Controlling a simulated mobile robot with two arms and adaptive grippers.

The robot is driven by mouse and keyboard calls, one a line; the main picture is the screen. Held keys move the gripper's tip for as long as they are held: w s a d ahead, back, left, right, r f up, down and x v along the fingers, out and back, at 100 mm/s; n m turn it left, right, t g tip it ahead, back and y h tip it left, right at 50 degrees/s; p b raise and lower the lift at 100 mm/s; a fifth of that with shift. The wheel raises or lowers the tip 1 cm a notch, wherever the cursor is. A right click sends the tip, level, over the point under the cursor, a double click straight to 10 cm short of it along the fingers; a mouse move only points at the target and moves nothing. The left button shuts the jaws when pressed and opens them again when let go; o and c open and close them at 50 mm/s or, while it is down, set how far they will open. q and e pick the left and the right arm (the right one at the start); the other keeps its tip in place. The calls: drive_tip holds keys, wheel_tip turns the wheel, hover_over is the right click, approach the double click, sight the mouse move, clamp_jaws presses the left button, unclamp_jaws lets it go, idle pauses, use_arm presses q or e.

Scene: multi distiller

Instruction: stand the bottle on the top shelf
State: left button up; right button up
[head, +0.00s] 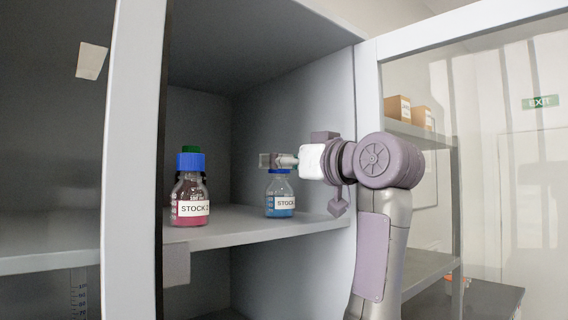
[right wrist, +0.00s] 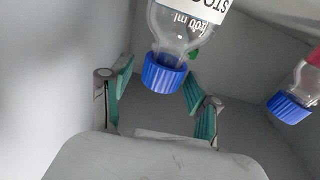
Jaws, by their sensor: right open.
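A clear bottle of blue liquid (head: 280,196) with a STOCK label stands upright on the cabinet shelf (head: 262,229). My right gripper (head: 268,160) reaches in from the right at the height of its blue cap. In the right wrist view, the bottle (right wrist: 181,42) appears upside down. The open fingers of my right gripper (right wrist: 158,76) lie either side of its cap, with gaps visible, so it is not gripped. My left gripper is not in view.
A bottle of pink liquid (head: 189,191) with a blue cap stands on the shelf to the left. A green cap (head: 190,149) shows behind it. The cabinet's side wall (head: 300,110) is close to my right arm. An open glass door (head: 480,150) stands at right.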

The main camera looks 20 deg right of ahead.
drive_tip(key=b+v, duration=0.4)
drive_tip(key=v, duration=0.8)
